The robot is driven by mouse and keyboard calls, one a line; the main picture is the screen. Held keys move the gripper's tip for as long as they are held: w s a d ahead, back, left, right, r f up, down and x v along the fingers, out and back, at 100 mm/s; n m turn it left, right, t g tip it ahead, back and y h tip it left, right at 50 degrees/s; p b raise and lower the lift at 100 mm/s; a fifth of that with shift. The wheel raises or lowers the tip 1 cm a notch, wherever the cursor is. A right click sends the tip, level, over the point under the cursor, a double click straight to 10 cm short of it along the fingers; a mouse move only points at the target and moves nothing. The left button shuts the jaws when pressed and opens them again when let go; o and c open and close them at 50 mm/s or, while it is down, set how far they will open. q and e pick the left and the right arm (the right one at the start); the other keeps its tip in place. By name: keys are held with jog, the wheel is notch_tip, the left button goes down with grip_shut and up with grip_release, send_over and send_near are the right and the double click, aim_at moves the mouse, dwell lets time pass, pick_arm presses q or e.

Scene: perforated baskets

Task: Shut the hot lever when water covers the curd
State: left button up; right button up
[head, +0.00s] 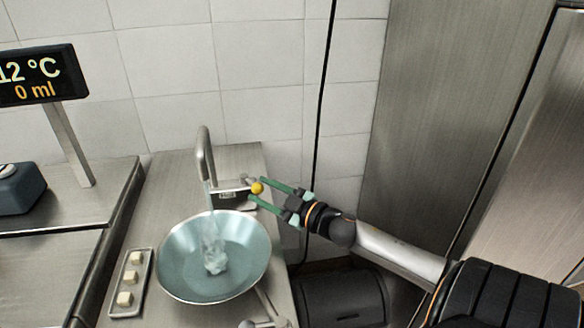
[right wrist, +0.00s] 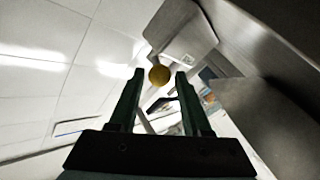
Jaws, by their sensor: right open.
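A steel tap (head: 205,150) runs a stream of water into a round metal basin (head: 165,282). Water stands in the basin, with a white patch (head: 215,262) where the stream lands; I cannot tell curd from splash there. A lever with a yellow ball knob (head: 257,188) sits right of the tap on a labelled steel block (head: 228,197). My right gripper (head: 256,189) is open, its green fingers on either side of the knob. In the right wrist view the knob (right wrist: 159,74) lies between the fingertips, with gaps both sides. My left gripper is out of view.
A small tray (head: 142,256) with three pale cubes lies left of the basin. A display (head: 38,76) reads "12 °C" and "0 ml". A metal fitting (head: 265,312) is at the basin's lower right. A tall steel panel (head: 445,110) stands behind my right arm.

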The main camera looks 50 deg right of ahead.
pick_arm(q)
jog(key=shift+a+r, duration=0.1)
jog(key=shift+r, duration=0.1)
pick_arm(e)
jog(key=s+d, duration=0.1)
jog(key=s, duration=0.9)
jog(key=shift+d, duration=0.25)
